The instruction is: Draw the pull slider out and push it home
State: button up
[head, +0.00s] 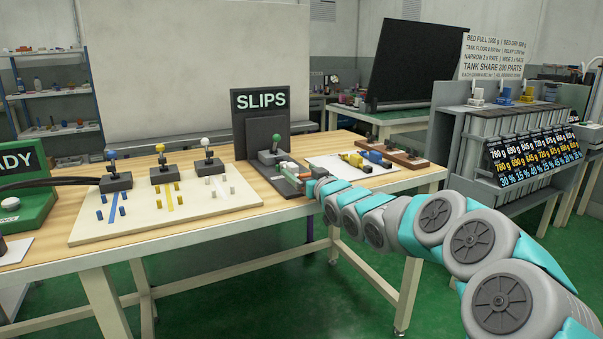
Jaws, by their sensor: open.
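A dark upright panel labelled SLIPS (260,101) stands near the back of the wooden table. A grey block with a green-knobbed lever (276,142) sits at its foot, on a dark base. I cannot tell for certain which part here is the pull slider. My arm reaches in from the right, and my gripper (289,171) is low at the front of this base, close to the grey block. It is open. The fingertips are small and partly merge with the fixture, so any contact cannot be told. My wrist hides part of the base's right front.
A pale board (165,222) with blue-, yellow- and white-knobbed levers and small pegs lies to the left. A white sheet (345,170) with yellow and blue tools and a brown strip (396,155) lie to the right. A green box (28,201) stands at far left.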

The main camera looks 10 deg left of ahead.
jog(key=shift+b+v, duration=0.8)
jog(key=shift+v, duration=3.15)
